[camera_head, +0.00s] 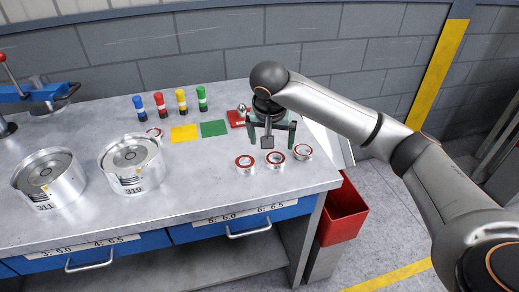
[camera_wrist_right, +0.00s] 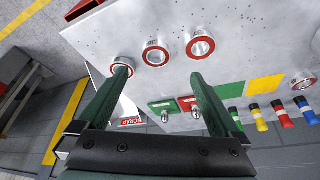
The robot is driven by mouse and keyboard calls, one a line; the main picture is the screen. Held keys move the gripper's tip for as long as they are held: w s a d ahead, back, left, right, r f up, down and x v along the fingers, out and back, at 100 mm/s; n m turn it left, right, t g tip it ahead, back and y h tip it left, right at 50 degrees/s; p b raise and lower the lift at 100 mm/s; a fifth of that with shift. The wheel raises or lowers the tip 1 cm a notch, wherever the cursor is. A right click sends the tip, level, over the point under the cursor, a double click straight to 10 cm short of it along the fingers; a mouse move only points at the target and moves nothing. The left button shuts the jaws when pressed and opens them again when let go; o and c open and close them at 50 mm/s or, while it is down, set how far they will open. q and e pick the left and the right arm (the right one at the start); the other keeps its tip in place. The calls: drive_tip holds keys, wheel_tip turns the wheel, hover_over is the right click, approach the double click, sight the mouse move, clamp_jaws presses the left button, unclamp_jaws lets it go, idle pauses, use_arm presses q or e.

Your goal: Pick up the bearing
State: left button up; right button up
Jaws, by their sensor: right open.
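Three bearings, metal rings with red seals, lie in a row near the right end of the workbench: a left one (camera_head: 245,163), a middle one (camera_head: 276,159) and a right one (camera_head: 303,152). A fourth bearing (camera_head: 154,132) lies farther left. My right gripper (camera_head: 272,144) is open and empty, above and just behind the row. In the right wrist view the three show as one bearing (camera_wrist_right: 122,59) partly behind a fingertip, a middle one (camera_wrist_right: 155,54) and another (camera_wrist_right: 201,46); none is between the fingers (camera_wrist_right: 160,75). My left gripper is not in view.
Two metal clutch housings (camera_head: 47,180) (camera_head: 133,162) stand on the left of the bench. Several coloured cylinders (camera_head: 182,101) stand at the back by yellow (camera_head: 185,133) and green (camera_head: 214,128) squares. A red bin (camera_head: 345,211) stands right of the bench.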

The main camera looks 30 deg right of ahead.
approach(276, 161)
drive_tip(key=shift+f, duration=0.2)
drive_tip(key=shift+x, duration=3.05)
drive_tip(key=shift+r, duration=0.1)
drive_tip(key=shift+c, duration=0.4)
drive_tip(key=shift+w, duration=0.1)
drive_tip(key=c, duration=1.4)
drive_tip(key=shift+r, duration=0.1)
drive_tip(key=shift+c, duration=0.2)
